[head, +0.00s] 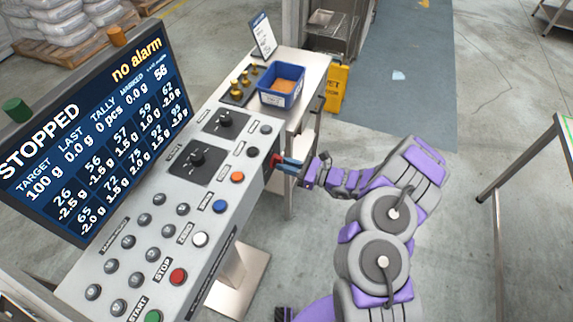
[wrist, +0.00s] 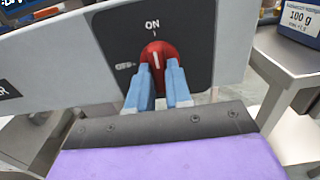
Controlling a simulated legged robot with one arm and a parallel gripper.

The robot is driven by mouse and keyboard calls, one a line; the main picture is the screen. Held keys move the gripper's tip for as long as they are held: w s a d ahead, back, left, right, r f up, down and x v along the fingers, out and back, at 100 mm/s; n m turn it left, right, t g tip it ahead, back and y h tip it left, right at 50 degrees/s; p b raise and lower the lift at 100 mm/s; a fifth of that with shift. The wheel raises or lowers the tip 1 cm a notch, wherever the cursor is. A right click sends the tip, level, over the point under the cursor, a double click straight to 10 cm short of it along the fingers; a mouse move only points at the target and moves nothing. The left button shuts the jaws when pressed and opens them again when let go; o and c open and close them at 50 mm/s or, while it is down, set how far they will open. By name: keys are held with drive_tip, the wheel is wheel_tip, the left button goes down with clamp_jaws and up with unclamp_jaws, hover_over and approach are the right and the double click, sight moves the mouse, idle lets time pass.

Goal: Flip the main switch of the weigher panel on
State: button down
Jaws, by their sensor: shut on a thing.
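The main switch is a red rotary knob (wrist: 158,52) on a black plate (wrist: 190,30) on the end face of the weigher panel (head: 215,160). In the wrist view its white line stands about upright, towards the ON label; another label, probably OFF, is at its left. In the head view the red knob (head: 276,159) is small and partly hidden. My gripper (wrist: 158,80) has its two blue fingers on either side of the knob, shut on it. It also shows in the head view (head: 286,163) at the panel's right side.
The screen (head: 100,120) above the panel reads STOPPED and no alarm. A side table (head: 310,80) behind the panel holds a blue bin (head: 282,98) and brass weights. A yellow floor sign (head: 338,88) stands beside it. Floor at right is mostly clear.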

idle(0.4)
drive_tip(key=c, duration=1)
unclamp_jaws()
drive_tip(key=shift+w, duration=0.1)
drive_tip(key=shift+c, duration=0.2)
drive_tip(key=shift+d, duration=0.1)
drive_tip(key=p+v, duration=0.3)
drive_tip(key=v, duration=1.4)
drive_tip(key=shift+d, duration=0.15)
